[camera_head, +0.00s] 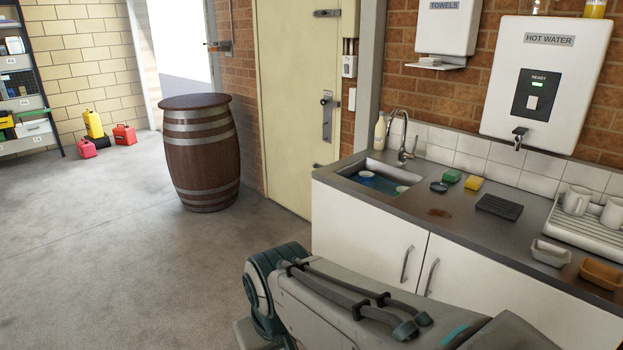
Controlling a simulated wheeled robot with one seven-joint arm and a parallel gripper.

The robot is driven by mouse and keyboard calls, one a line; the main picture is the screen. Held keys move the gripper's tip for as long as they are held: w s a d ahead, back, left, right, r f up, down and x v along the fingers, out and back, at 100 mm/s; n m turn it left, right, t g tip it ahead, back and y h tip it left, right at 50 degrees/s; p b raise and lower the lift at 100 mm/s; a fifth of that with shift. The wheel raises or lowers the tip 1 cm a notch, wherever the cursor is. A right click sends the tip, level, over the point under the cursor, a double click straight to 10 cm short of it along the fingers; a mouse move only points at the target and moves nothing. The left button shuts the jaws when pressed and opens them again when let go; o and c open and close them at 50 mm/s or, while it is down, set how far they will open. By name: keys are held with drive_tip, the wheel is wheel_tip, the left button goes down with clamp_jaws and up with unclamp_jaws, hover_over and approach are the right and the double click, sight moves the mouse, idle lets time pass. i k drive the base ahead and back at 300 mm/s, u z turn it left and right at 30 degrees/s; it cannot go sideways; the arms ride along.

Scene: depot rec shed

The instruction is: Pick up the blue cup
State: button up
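A steel sink (415,178) is set into the counter at its left end. Inside it I see a blue area with a small pale-blue rounded thing (366,174) at the back left and a whitish rounded thing (402,189) at the right. The sink's front edge hides part of them, and they are too small to tell whether one is the blue cup. No other blue cup shows clearly. My arm crosses the bottom of the view in front of the cabinet; my gripper is not in view.
The grey counter (447,213) holds a tap (403,140), green and yellow sponges, a dark mat (499,207), small trays and white mugs (576,200) on a drainer. A wooden barrel (200,155) stands by the door.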

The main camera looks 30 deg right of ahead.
sight(364, 184)
drive_tip(key=u, duration=0.05)
drive_tip(key=i, duration=1.6)
drive_tip(key=z, duration=0.5)
drive_tip(key=i, duration=1.45)
drive_tip(key=z, duration=1.5)
drive_tip(key=i, duration=0.8)
drive_tip(key=z, duration=0.6)
